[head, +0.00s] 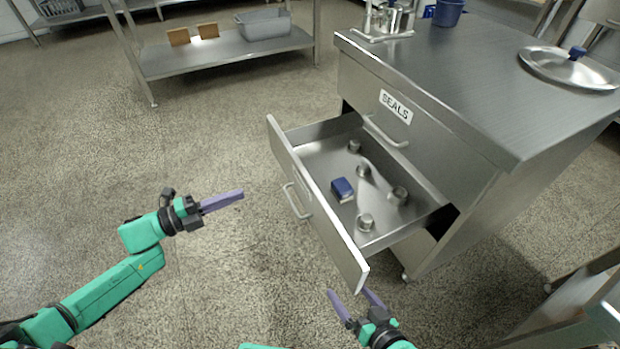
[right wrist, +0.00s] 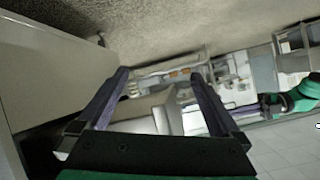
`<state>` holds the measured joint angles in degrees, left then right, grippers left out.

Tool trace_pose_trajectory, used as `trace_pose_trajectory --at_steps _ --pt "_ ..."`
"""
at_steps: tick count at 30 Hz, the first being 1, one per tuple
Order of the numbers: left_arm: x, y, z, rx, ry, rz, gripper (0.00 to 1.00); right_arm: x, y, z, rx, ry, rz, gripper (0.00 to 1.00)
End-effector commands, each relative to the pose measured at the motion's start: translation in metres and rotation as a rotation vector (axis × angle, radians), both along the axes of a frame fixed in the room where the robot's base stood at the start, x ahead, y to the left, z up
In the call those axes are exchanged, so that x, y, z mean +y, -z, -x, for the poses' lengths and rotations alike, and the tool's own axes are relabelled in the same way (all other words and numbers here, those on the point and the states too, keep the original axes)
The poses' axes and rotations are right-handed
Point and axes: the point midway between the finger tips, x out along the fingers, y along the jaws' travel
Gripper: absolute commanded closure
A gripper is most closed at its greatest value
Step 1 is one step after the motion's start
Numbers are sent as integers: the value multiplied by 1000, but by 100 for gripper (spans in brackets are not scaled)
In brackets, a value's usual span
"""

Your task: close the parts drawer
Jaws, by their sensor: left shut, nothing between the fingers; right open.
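The parts drawer (head: 315,207) is the lower drawer of a steel cabinet and stands pulled out. Its front panel has a bar handle (head: 296,201). Inside lie several small metal parts and a blue block (head: 342,189). My left gripper (head: 242,192) is shut and empty, to the left of the drawer front and apart from it. My right gripper (head: 351,294) is open and empty, near the drawer front's near corner; I cannot tell whether it touches. In the right wrist view its two fingers (right wrist: 160,95) stand apart.
The upper drawer, labelled SEALS (head: 395,106), is shut. A steel shelf (head: 225,52) with a grey bin stands at the back. The floor left of the drawer is clear.

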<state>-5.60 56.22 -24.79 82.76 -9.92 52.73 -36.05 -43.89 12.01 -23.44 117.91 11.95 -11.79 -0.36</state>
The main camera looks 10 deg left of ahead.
Motion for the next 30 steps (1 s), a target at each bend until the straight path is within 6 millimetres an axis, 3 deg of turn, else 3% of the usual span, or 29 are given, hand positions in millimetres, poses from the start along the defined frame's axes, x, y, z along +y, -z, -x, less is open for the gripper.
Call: trace_pose_trajectory --at_steps 3,7,22,30 --pt "-10 -2 6 -46 61 -13 100 5 -5 -2 -23 1 -27 0" --pt "-21 -5 -1 -48 60 -10 100 5 -4 -2 -27 4 -31 0" --pt "-109 -3 -58 -45 56 -9 100 6 29 -3 -63 29 -58 0" --pt "-126 -4 -69 -41 53 -10 100 6 34 -2 -73 36 -65 0"
